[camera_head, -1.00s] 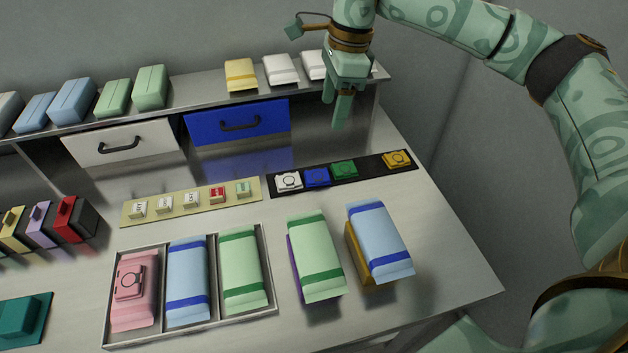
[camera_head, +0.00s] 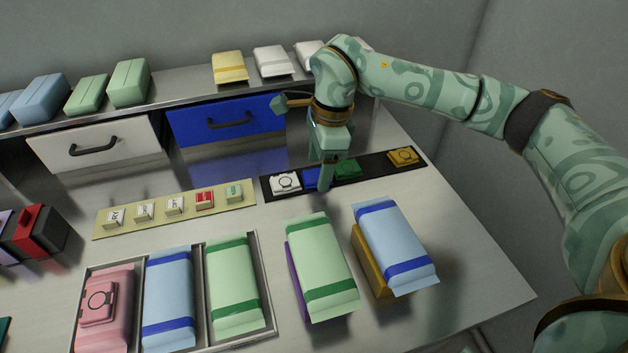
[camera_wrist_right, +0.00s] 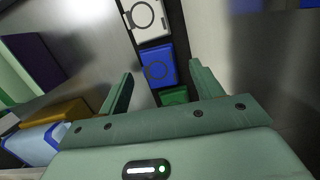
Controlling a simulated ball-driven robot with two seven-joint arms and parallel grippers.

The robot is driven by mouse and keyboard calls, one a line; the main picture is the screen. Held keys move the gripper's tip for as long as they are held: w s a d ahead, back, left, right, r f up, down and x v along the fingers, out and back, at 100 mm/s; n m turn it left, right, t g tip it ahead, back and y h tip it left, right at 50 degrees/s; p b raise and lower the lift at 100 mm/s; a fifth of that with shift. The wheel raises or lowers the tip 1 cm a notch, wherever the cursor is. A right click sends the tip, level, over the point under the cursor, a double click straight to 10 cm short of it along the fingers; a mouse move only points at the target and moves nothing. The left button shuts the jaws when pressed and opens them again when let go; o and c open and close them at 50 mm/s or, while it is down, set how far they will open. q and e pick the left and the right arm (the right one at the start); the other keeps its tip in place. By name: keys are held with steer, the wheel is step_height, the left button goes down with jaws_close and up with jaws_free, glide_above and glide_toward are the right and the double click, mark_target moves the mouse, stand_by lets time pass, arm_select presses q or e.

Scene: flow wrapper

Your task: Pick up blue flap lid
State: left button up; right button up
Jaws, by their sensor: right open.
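The blue flap lid (camera_head: 311,178) lies on a black strip (camera_head: 383,169) between a white lid (camera_head: 285,183) and a green lid (camera_head: 347,169). In the head view my right gripper partly covers it. In the right wrist view the blue lid (camera_wrist_right: 158,67) shows a round ring mark and lies between the finger lines, with the white lid (camera_wrist_right: 145,18) beyond and the green lid (camera_wrist_right: 174,97) nearer. My right gripper (camera_head: 325,184) is open and empty, pointing down over the strip; its height above the lid is hard to tell. My left gripper is not in view.
A metal tray (camera_head: 270,285) holds pink, blue and green packs; the pink one carries a pink lid. Green (camera_head: 322,265) and blue (camera_head: 395,245) packs stand to its right. A pale strip (camera_head: 245,203) of small labelled blocks lies left. An orange lid (camera_head: 403,156) ends the black strip.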

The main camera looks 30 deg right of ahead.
steer(key=shift+w+f, duration=0.1)
steer(key=shift+f, duration=0.65)
steer(key=shift+r, duration=0.2)
steer(key=c, duration=1)
steer(key=shift+r, duration=0.1)
steer(key=shift+c, duration=0.2)
